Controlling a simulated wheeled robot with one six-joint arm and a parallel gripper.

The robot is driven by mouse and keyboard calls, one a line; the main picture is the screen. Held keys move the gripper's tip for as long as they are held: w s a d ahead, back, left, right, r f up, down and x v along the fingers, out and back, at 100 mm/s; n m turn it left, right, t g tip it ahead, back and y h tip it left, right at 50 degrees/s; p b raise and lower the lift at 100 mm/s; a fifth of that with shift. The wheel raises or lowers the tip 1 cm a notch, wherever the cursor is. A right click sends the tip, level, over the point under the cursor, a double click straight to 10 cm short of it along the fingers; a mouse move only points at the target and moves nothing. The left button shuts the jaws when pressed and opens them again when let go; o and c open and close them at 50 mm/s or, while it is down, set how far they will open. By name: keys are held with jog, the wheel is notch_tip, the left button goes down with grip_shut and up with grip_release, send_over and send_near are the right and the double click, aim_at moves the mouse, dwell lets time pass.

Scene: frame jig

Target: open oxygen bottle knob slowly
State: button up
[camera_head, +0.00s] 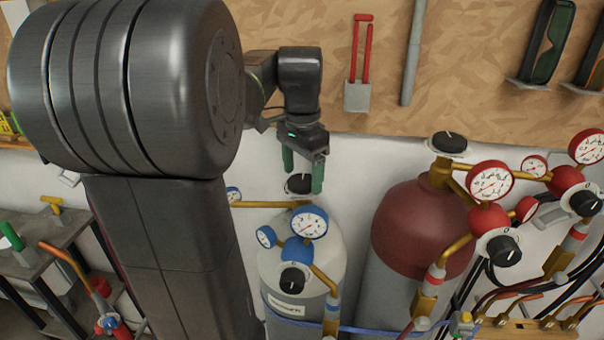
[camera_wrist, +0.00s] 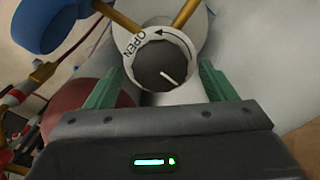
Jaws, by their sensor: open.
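The oxygen bottle (camera_head: 334,262) is a pale grey cylinder with a blue regulator and blue-rimmed gauges (camera_head: 309,222) in the head view. Its black top knob (camera_head: 299,184) sits above the brass valve. In the wrist view the knob (camera_wrist: 162,64) shows a white pointer line toward the lower right, inside a white ring reading OPEN with a curved arrow. My gripper (camera_head: 303,178) has green fingers apart, one on each side of the knob. In the wrist view the fingers (camera_wrist: 158,85) are open, with a gap visible on both sides of the knob.
A dark red bottle (camera_head: 410,222) with its own black knob (camera_head: 449,143) and red gauges stands to the right. A black regulator knob (camera_head: 293,280) is on the front of the grey bottle. A wooden tool wall (camera_head: 450,60) is behind. Hoses and torches crowd the lower right.

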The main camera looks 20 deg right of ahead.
jog(key=shift+f, duration=0.45)
jog(key=shift+c, duration=0.3)
jog(key=c, duration=0.9)
jog(key=shift+r, duration=0.1)
jog(key=shift+n+p, duration=0.8)
jog(key=shift+n, duration=0.6)
jog(key=shift+n+p, duration=0.6)
jog(key=shift+n, duration=0.9)
